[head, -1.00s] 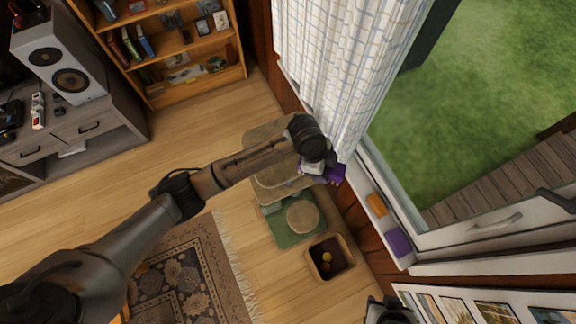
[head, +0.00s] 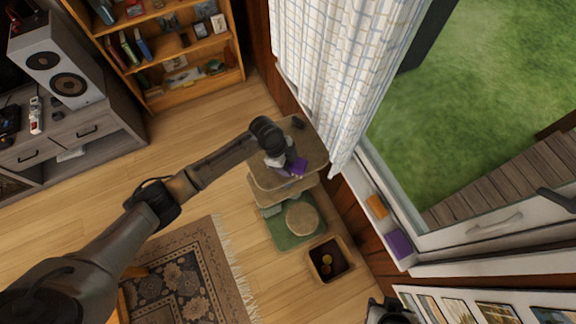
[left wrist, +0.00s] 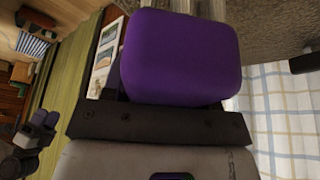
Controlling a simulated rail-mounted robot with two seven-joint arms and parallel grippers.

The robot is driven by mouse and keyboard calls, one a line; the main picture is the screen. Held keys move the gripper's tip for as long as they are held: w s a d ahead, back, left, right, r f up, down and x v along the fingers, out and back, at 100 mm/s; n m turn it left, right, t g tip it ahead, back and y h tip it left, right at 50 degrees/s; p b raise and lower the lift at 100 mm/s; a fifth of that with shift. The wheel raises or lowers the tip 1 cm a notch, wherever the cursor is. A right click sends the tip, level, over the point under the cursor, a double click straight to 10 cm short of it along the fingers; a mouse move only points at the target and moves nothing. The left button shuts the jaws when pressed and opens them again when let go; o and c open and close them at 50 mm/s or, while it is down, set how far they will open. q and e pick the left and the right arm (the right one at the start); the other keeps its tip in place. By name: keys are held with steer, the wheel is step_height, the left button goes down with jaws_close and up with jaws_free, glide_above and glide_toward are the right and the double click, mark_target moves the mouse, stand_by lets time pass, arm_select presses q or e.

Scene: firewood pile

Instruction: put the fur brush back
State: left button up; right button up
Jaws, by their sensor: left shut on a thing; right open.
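My left gripper (head: 284,165) is shut on a purple, rounded block, likely the fur brush (head: 298,167). The left wrist view shows its smooth purple face (left wrist: 180,57) beyond the gripper; no bristles are visible. The gripper is over the upper platform of a cat tree (head: 314,146); I cannot tell whether the purple thing touches it. A small dark object (head: 299,123) lies on that platform near its far edge. My right gripper (head: 388,311) shows only partly at the bottom edge, open and away from the cat tree.
An orange block (head: 377,206) and another purple block (head: 399,243) lie on the windowsill. A checked curtain (head: 345,80) hangs beside the cat tree. A box with small balls (head: 342,246) stands on the floor below. The bookshelf (head: 180,55) is at the back.

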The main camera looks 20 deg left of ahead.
arm_select(q)
step_height(320, 180, down, 3)
steer(key=shift+r, duration=0.1)
stand_by(0.3)
steer(key=o, duration=0.9)
